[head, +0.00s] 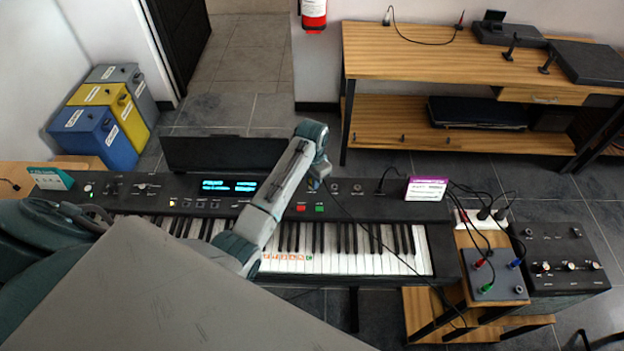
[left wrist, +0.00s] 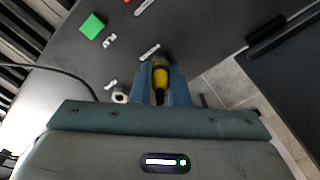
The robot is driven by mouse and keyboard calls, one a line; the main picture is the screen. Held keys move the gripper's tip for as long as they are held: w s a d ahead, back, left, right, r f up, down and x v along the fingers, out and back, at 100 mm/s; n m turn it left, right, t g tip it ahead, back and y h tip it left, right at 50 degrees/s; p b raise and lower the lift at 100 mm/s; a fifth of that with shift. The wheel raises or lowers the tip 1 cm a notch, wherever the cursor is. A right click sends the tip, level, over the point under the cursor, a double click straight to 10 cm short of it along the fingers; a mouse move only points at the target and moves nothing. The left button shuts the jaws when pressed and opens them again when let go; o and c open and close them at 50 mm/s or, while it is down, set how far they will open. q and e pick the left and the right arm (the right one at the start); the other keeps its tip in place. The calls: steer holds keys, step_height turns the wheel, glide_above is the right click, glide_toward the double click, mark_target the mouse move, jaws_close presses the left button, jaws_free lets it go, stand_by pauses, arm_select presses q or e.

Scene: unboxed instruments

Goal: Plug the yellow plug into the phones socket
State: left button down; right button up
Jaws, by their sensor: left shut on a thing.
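My left gripper (head: 314,184) reaches over the keyboard (head: 350,262) to its top panel, right of the lit display. In the left wrist view my left gripper (left wrist: 160,72) is shut on the yellow plug (left wrist: 160,78). The plug's front end points at the dark panel; its tip is hidden, so I cannot tell whether it is in a socket. A round socket (left wrist: 119,95) shows to the left of the fingers. More sockets (head: 334,188) line the panel right of the gripper. Their labels are too small to read, so I cannot tell which is phones. My right gripper is not in view.
A dark cable (left wrist: 62,73) curves beside the gripper. A purple-and-white box (head: 426,189) stands at the panel's right end. A small patch box (head: 497,285) with coloured plugs and a black unit (head: 560,265) are farther right. A green button (left wrist: 92,26) is nearby.

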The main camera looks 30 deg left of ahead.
arm_select(q)
steer(key=c, duration=1.3)
jaws_free()
steer(key=shift+s+f, duration=0.1)
steer(key=shift+f, duration=0.15)
steer(key=shift+r, duration=0.1)
steer(key=shift+r, duration=0.35)
step_height(320, 180, up, 9)
steer(key=shift+f+b, duration=0.1)
steer(key=shift+b, duration=1.1)
steer(key=shift+r, duration=0.55)
steer(key=shift+f, duration=0.1)
